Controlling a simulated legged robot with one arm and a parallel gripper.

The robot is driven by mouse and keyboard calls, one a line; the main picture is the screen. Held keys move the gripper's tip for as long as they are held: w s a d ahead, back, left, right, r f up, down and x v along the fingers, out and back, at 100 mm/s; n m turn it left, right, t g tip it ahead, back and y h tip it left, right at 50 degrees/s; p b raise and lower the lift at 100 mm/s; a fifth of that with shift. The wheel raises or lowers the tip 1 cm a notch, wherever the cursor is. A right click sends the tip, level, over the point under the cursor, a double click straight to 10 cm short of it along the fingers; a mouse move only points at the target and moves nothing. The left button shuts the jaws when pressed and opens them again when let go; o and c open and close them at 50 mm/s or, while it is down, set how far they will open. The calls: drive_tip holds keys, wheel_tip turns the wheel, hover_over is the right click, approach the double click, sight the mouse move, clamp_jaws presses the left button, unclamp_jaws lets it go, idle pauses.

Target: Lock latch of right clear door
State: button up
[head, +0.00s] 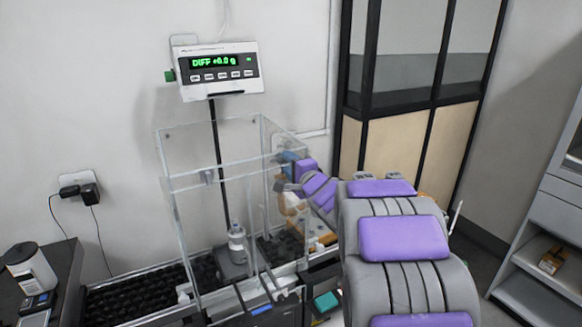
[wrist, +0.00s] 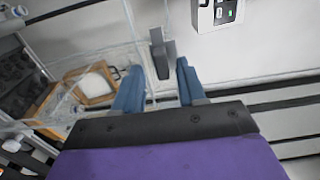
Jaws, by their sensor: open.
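The clear enclosure (head: 190,205) stands below the display in the head view, and its panels are see-through. In the wrist view, clear panel edges (wrist: 85,62) show at the left. A small grey block, which looks like the latch (wrist: 157,52), shows just beyond and between my fingertips. My gripper (wrist: 158,78) is open, with one blue finger on each side and nothing held. In the head view, my gripper (head: 288,158) is at the enclosure's upper right side, partly hidden by my purple-padded arm. I cannot tell whether the fingers touch the latch.
A display unit (head: 217,70) reading DIFF +0.0 g is above the enclosure. A clear bottle (head: 236,245) stands inside. Shelves (head: 540,235) stand at the right.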

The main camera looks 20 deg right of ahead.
drive_tip(key=shift+a+r, duration=0.1)
drive_tip(key=shift+a, duration=0.85)
drive_tip(key=shift+c, duration=0.8)
drive_tip(key=shift+d, duration=0.7)
drive_tip(key=c, duration=0.3)
drive_tip(key=shift+d, duration=0.25)
clamp_jaws()
drive_tip(key=shift+a, duration=0.25)
drive_tip(key=shift+f, duration=0.2)
